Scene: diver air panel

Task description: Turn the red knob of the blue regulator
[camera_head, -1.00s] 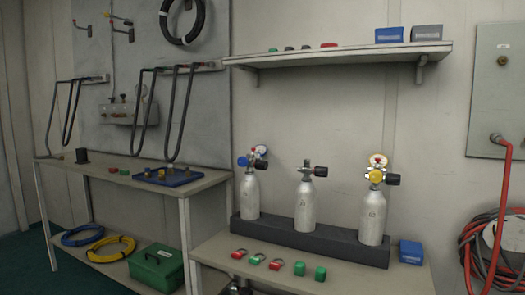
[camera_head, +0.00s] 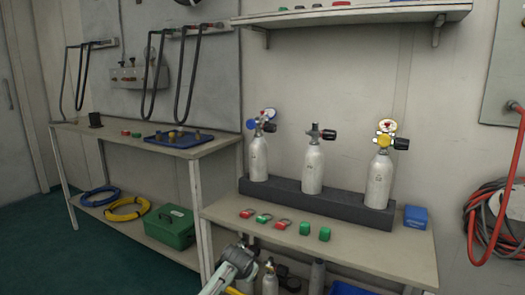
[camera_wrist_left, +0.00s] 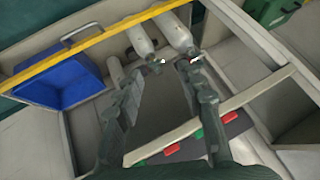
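The blue regulator (camera_head: 260,124) sits on top of the left grey cylinder (camera_head: 258,160) in the rack on the bench. It has a blue part, a dark knob and a gauge; its red knob is too small to make out clearly. My left arm shows at the bottom of the head view, low in front of the bench and well below the regulator. In the left wrist view my left gripper (camera_wrist_left: 160,72) has its two fingers apart with nothing between them. The blue regulator is not recognisable there. My right gripper is in neither view.
A middle cylinder (camera_head: 312,168) and a right cylinder with a yellow regulator (camera_head: 384,140) share the dark rack (camera_head: 335,203). Red and green pieces lie on the bench front, with a blue box (camera_head: 415,217) at right. More cylinders (camera_head: 270,280) stand below. A wall shelf (camera_head: 350,15) overhangs.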

